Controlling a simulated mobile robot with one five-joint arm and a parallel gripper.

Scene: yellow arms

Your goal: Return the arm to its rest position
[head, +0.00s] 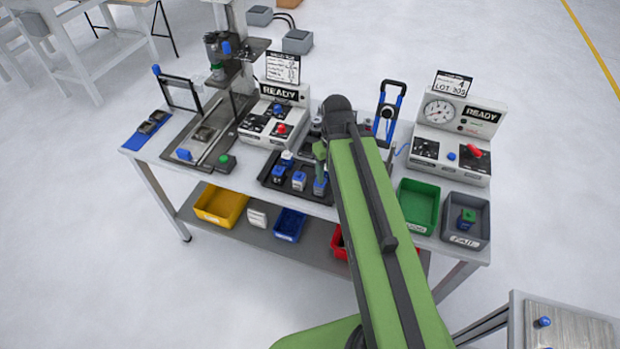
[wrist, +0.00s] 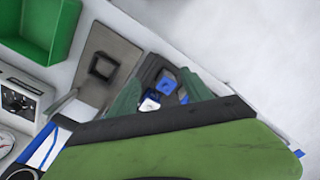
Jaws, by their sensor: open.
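My green arm reaches from the bottom of the head view over the workbench (head: 385,168). Part of my gripper (head: 320,152) shows at the arm's far end, by the back right of a black tray (head: 268,178); the arm hides the rest. In the wrist view my gripper (wrist: 160,92) has its two green fingers apart. Blue and white parts (wrist: 152,103) show between and beyond the fingers, with nothing seen held. In the head view several blue-topped parts (head: 299,180) stand in the tray.
A press (head: 232,65) and a READY box (head: 283,92) stand behind the tray. A gauge unit (head: 455,120) stands right. A green bin (head: 418,204) looks empty; a grey FAIL bin (head: 480,232) holds one part. Coloured bins, including a yellow one (head: 220,206), sit below.

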